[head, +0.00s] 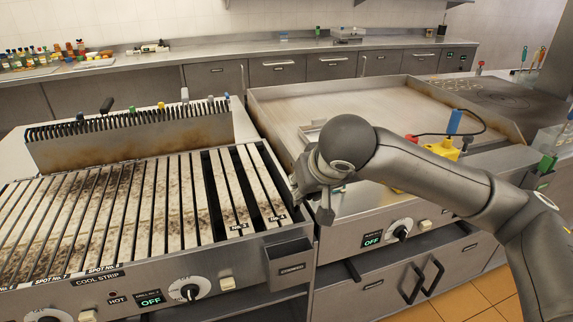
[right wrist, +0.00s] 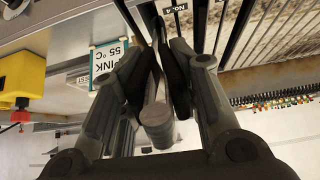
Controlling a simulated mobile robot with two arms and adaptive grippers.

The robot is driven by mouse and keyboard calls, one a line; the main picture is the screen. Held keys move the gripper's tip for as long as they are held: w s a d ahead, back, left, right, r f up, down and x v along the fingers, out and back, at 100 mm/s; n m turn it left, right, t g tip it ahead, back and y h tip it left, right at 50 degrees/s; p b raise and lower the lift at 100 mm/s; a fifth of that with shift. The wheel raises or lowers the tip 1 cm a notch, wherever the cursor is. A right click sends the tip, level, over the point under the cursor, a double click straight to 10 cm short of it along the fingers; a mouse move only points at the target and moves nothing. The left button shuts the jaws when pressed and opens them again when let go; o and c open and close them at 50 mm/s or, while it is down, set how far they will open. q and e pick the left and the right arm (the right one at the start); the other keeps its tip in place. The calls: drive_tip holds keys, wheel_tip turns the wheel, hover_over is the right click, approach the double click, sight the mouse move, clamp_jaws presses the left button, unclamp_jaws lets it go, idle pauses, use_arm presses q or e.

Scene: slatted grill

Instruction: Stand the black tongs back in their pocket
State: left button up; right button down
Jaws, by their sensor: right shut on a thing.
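My right gripper (head: 318,196) is above the gap between the slatted grill and the flat griddle, near the grill's front right corner. In the right wrist view its fingers (right wrist: 167,72) are closed on a dark grey piece with a round end (right wrist: 157,120), which appears to be the black tongs. Most of the tongs is hidden by the fingers, and I cannot make out their full length or tilt. A steel box-like pocket (head: 290,264) with a small dark label is on the grill's front right corner, below the gripper. My left gripper is not in view.
The slatted grill (head: 125,205) fills the left, with a row of coloured handles along its back guard. The griddle (head: 330,105) is at the right. A yellow block (head: 442,149) and a blue-topped item (head: 455,121) stand by my right forearm. A "PINK 55 °C" card (right wrist: 107,64) is near the fingers.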

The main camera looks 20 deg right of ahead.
drive_tip(key=w+g, duration=0.1)
drive_tip(key=w+g+p, duration=0.1)
drive_tip(key=shift+w+a+f, duration=0.1)
drive_tip(key=shift+w+a, duration=0.05)
drive_tip(key=shift+w, duration=0.15)
drive_tip(key=shift+w+a+r+n+g+p, duration=0.1)
drive_tip(key=shift+w+a+r+g+p, duration=0.35)
drive_tip(key=shift+g+p, duration=0.4)
drive_tip(key=shift+w+a+r+n+g+p, duration=0.1)
drive_tip(key=shift+w+a+r+g+p, duration=0.15)
drive_tip(key=shift+r+g+p, duration=0.45)
drive_tip(key=shift+w+a+r+n+g+p, duration=0.1)
drive_tip(key=shift+w+a+r+g+p, duration=0.3)
drive_tip(key=shift+g+p, duration=0.6)
drive_tip(key=shift+d, duration=0.2)
drive_tip(key=b, duration=1.2)
approach(289, 230)
drive_tip(key=shift+s+a+f, duration=0.1)
drive_tip(key=shift+s+f, duration=0.25)
drive_tip(key=shift+f, duration=0.6)
drive_tip(key=shift+s+a+f, duration=0.1)
drive_tip(key=shift+s+f, duration=0.25)
drive_tip(key=shift+f, duration=0.6)
drive_tip(key=shift+s+a+f, duration=0.1)
drive_tip(key=shift+s+f, duration=0.25)
drive_tip(key=shift+f, duration=0.6)
drive_tip(key=shift+f+b, duration=0.35)
drive_tip(key=shift+f, duration=0.4)
drive_tip(key=c, duration=1)
unclamp_jaws()
